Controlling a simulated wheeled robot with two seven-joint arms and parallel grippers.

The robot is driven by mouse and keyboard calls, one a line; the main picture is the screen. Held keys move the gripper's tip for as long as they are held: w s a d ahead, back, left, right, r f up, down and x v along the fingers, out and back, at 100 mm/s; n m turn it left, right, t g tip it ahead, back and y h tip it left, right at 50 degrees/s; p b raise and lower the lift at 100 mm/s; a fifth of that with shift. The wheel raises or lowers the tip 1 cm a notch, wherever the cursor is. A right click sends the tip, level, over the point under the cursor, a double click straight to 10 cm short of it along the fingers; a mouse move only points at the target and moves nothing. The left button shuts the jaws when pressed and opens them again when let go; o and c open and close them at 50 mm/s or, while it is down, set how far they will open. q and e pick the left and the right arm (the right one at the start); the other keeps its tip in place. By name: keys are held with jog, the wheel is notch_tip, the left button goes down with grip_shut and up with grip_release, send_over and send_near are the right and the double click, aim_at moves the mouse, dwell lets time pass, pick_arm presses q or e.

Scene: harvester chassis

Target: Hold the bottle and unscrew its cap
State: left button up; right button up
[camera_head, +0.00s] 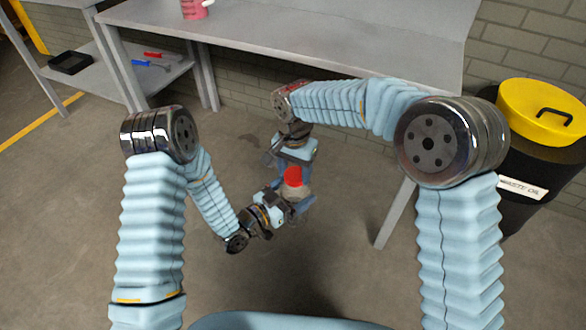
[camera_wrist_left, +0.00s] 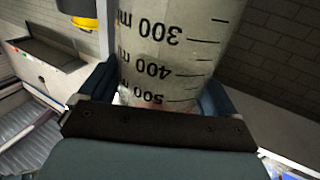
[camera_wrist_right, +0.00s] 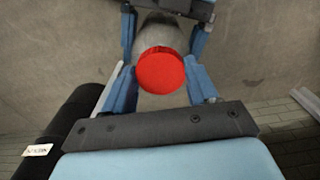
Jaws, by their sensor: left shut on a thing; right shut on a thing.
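The bottle (camera_wrist_left: 172,50) is pale and translucent with black millilitre marks, which appear upside down in the left wrist view. My left gripper (camera_head: 292,205) is shut on the bottle's body, one finger on each side. The red cap (camera_head: 292,176) sits on the bottle's upper end, and it shows as a red disc in the right wrist view (camera_wrist_right: 161,71). My right gripper (camera_wrist_right: 160,92) comes from above, with its blue fingers on either side of the cap and shut on it. The bottle is held in the air in front of the bench. Its lower part is mostly hidden by my left gripper in the head view.
A grey workbench (camera_head: 300,30) stands behind my arms, with a pink mug (camera_head: 194,9) on it. A black waste oil bin with a yellow lid (camera_head: 541,110) is at the right. A black tray (camera_head: 71,62) and tools lie on a low shelf at left. Open floor lies below.

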jog(key=n, duration=0.6)
jog(key=shift+r+n, duration=0.1)
jog(key=shift+n, duration=0.2)
jog(key=n, duration=0.3)
jog(key=shift+d, duration=0.15)
jog(key=n, duration=0.6)
jog(key=shift+d, duration=0.1)
jog(key=n, duration=0.6)
jog(key=shift+w+d+n, duration=0.1)
jog(key=shift+w+n, duration=0.1)
jog(key=shift+n, duration=0.2)
jog(key=n, duration=0.6)
jog(key=shift+w, duration=0.1)
jog(key=shift+r, duration=0.1)
jog(key=shift+r, duration=0.1)
jog(key=shift+r, duration=0.95)
jog(key=shift+r, duration=0.1)
